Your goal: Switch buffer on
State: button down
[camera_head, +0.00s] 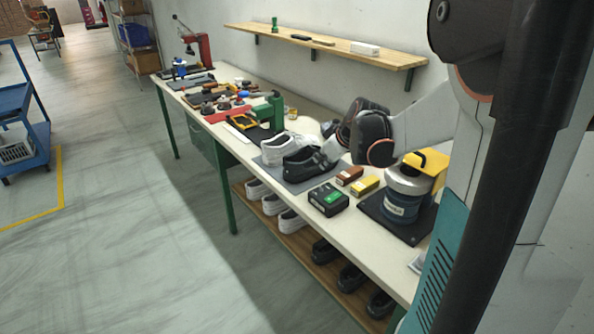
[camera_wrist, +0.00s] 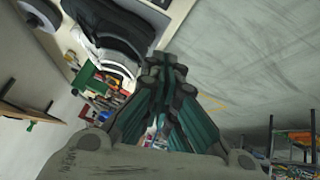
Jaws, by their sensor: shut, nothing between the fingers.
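No machine is plainly marked as the buffer. A black box (camera_head: 328,199) with a green patch on top sits near the bench's front edge; I cannot tell whether it is a switch. A green machine (camera_head: 268,111) stands behind the shoes, and a red machine (camera_head: 198,48) stands at the far end. My gripper (camera_wrist: 165,66) is shut and empty in the wrist view, its fingertips beside a black shoe (camera_wrist: 112,24) in the picture, with no clear contact. In the head view my arm's dark joints hide the fingers.
A white shoe (camera_head: 281,147) and the black shoe (camera_head: 312,160) stand on a mat. A wall shelf (camera_head: 330,44) hangs above.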

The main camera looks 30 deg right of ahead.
jog(key=s+d+f+m+t, duration=0.1)
jog(key=s+d+f, duration=0.3)
jog(key=d, duration=0.3)
jog(key=shift+s+m+t, duration=0.3)
jog(key=shift+s+m, duration=0.1)
jog(key=shift+s, duration=0.5)
jog(key=b, duration=0.3)
send_over(337, 197)
jog(key=f, duration=0.6)
jog(key=shift+s+a+f, duration=0.25)
jog(key=shift+a+f, duration=0.05)
jog(key=shift+a, duration=0.05)
jog(key=f, duration=0.2)
jog(key=f+b, duration=0.1)
jog(key=shift+w+d+f, duration=0.15)
jog(key=shift+w+d, duration=0.1)
jog(key=shift+w, duration=0.1)
jog(key=shift+d+f, duration=0.1)
jog(key=shift+f, duration=0.45)
